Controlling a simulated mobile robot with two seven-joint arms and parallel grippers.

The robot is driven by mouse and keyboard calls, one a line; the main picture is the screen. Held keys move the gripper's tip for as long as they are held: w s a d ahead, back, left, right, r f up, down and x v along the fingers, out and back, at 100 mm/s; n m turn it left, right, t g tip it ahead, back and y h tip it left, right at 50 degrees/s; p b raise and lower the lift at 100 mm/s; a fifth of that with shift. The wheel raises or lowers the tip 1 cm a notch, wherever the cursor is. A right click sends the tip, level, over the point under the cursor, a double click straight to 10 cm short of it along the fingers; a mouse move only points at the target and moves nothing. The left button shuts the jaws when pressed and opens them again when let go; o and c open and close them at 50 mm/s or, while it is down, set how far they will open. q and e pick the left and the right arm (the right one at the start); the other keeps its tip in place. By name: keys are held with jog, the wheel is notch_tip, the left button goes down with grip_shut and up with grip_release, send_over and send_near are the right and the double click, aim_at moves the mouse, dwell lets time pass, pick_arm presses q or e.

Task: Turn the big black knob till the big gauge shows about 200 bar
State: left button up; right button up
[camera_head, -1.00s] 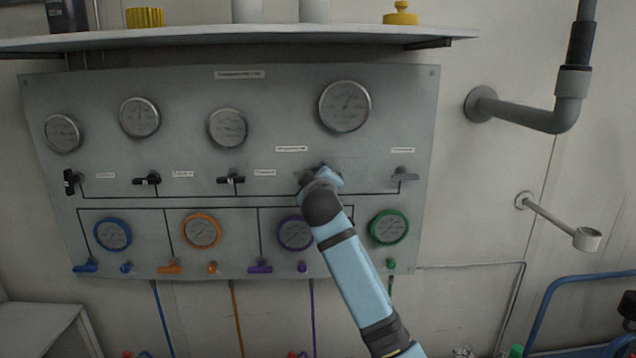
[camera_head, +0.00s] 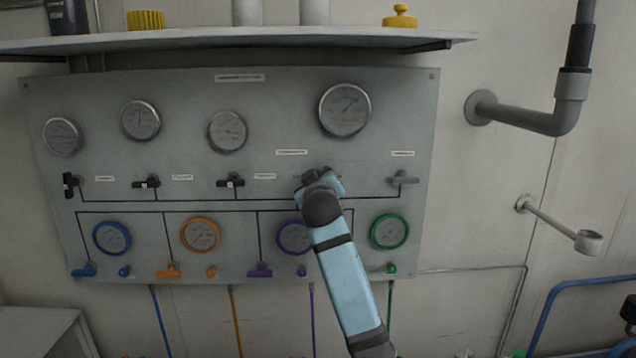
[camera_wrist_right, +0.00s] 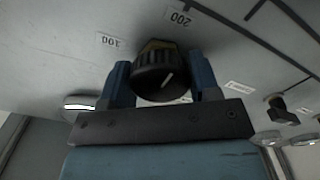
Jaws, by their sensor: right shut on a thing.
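The big black knob (camera_wrist_right: 160,72) shows in the right wrist view, ribbed, with a white pointer line. Labels reading 100 (camera_wrist_right: 109,41) and 200 (camera_wrist_right: 180,18) are on the panel beside it, and the line points between them and the lower right. My right gripper (camera_wrist_right: 160,82) is shut on the knob, one blue finger on each side. In the head view my arm hides most of the knob. The big gauge (camera_head: 344,110) is at the panel's upper right; its needle reading is too small to tell exactly. My left gripper is not in view.
The grey panel (camera_head: 300,80) carries several smaller gauges, black valve handles and coloured knobs. A shelf (camera_head: 240,38) juts out above it. A grey pipe (camera_head: 530,117) and a bracket with a ring (camera_head: 560,227) stick out from the wall at right.

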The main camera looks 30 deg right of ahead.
jog(key=o, duration=0.9)
jog(key=shift+s+a, duration=0.1)
jog(key=b+v, duration=0.2)
jog(key=v, duration=1.1)
jog(key=shift+s+a, duration=0.1)
jog(key=shift+s, duration=0.25)
jog(key=shift+f, duration=0.1)
